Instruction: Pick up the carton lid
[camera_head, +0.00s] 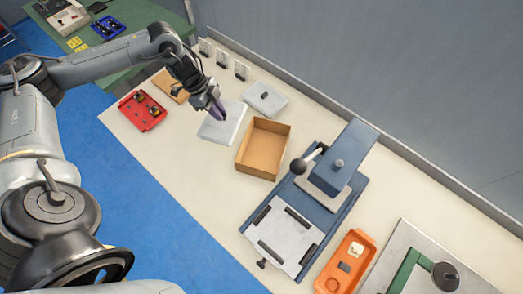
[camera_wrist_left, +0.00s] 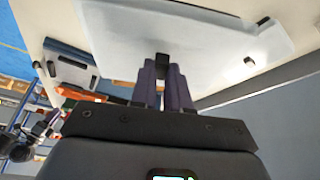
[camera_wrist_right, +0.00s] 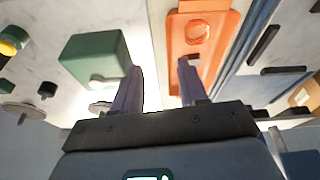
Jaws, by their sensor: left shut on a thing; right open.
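A pale flat plate, which looks like the carton lid (camera_head: 222,124), is beneath my left gripper (camera_head: 214,106) in the head view. In the left wrist view the plate (camera_wrist_left: 125,30) fills the top, and my left gripper (camera_wrist_left: 161,72) is shut on its small black knob (camera_wrist_left: 162,60). I cannot tell whether the plate is clear of the table. The open brown carton (camera_head: 263,148) stands just right of it. My right gripper (camera_wrist_right: 160,75) is open and empty, near the orange tray (camera_wrist_right: 205,50) and a green part (camera_wrist_right: 92,60).
Another grey plate with a dark knob (camera_head: 265,98) lies behind the carton. A red tray (camera_head: 142,111) and a brown piece (camera_head: 169,86) lie left. Small upright cards (camera_head: 222,58) line the back. A blue press (camera_head: 335,178) stands right of the carton.

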